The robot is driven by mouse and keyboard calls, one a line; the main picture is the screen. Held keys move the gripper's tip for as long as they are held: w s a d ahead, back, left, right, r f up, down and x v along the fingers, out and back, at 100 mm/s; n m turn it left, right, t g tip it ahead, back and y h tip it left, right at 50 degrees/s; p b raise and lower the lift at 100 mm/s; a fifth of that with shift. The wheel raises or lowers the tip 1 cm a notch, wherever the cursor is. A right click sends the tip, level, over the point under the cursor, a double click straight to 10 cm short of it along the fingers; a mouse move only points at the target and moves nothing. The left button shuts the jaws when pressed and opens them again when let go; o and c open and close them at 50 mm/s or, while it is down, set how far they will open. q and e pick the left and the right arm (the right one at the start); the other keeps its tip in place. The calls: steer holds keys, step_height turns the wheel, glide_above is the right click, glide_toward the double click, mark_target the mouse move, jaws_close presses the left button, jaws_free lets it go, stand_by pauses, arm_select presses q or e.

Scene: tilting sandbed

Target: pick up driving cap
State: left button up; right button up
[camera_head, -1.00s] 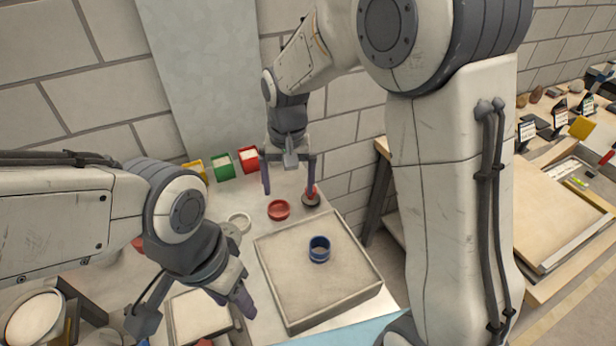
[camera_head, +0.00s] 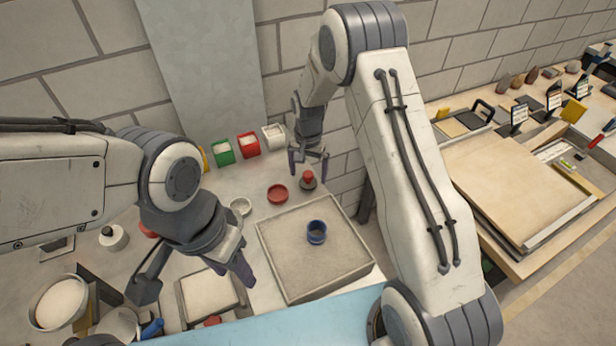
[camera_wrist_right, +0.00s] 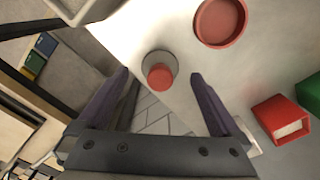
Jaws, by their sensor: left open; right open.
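The likely driving cap (camera_head: 307,178), a grey disc with a red knob, stands upright on the pale tabletop behind the sand tray. In the right wrist view the cap (camera_wrist_right: 160,76) shows between and beyond the fingertips. My right gripper (camera_head: 308,165) is open and empty, close to the cap at its upper side, with fingers to either side in the picture. The right gripper's two fingers also show in the wrist view (camera_wrist_right: 158,76). I see no clear contact. My left gripper (camera_head: 232,270) is open and empty, left of the sand tray.
A red dish (camera_head: 277,194) stands just left of the cap. A blue ring (camera_head: 317,232) sits in the sand tray (camera_head: 278,272). Green (camera_head: 223,152), red (camera_head: 249,145) and white (camera_head: 274,137) bins line the wall. A wooden bench (camera_head: 520,190) stands to the right.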

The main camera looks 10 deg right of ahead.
steer(key=shift+f, duration=1.1)
steer(key=c, duration=1.3)
steer(key=shift+r, duration=0.1)
